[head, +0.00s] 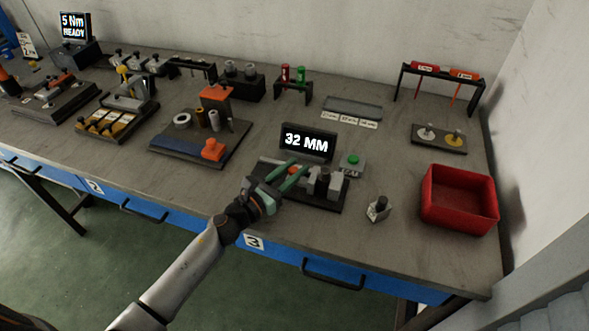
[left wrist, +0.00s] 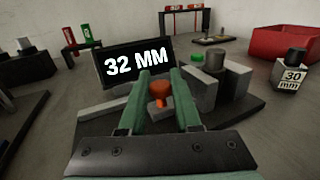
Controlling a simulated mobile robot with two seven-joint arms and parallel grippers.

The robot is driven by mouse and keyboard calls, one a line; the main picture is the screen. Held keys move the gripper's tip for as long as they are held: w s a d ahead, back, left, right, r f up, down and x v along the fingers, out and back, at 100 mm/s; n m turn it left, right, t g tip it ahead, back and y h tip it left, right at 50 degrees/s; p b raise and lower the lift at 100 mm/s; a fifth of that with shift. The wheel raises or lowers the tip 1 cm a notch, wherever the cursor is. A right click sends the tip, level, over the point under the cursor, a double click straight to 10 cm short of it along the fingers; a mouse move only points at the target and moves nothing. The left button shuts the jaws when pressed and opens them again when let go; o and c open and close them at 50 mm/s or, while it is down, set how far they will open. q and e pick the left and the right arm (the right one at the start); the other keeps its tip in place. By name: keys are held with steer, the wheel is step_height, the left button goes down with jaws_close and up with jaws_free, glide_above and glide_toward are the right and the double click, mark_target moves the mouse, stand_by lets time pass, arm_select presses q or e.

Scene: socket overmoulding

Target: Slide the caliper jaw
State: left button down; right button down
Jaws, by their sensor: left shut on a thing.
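The caliper (head: 327,203) sits on a dark base plate near the table's front edge, with a display (head: 307,142) reading 32 MM behind it. My left gripper (head: 295,170) reaches over the left part of the caliper. In the left wrist view its green fingers (left wrist: 159,84) stand either side of the orange knob (left wrist: 160,92) of the sliding jaw and are shut on it. To the right are a grey jaw block (left wrist: 204,90) and a grey cylinder (left wrist: 236,78); whether they touch is unclear. My right gripper is out of view.
A dark-topped block labelled 30 mm (left wrist: 291,76) stands right of the caliper; it also shows in the head view (head: 378,209). A red bin (head: 459,199) is further right. A green button box (head: 351,163) is close behind the caliper. A tooling plate (head: 200,140) lies to the left.

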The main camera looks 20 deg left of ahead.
mark_target(281, 178)
arm_select(q)
steer(key=a+b, duration=0.1)
steer(key=a, duration=0.2)
steer(key=shift+a+f, duration=0.1)
steer(key=shift+f, duration=0.05)
steer(key=c, duration=0.9)
jaws_free()
steer(key=shift+a, duration=0.15)
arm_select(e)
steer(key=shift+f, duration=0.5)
arm_select(q)
steer(key=b+v, duration=0.2)
steer(key=v, duration=0.9)
steer(key=shift+s, duration=0.15)
steer(key=shift+s+a, duration=0.25)
steer(key=shift+s, duration=0.3)
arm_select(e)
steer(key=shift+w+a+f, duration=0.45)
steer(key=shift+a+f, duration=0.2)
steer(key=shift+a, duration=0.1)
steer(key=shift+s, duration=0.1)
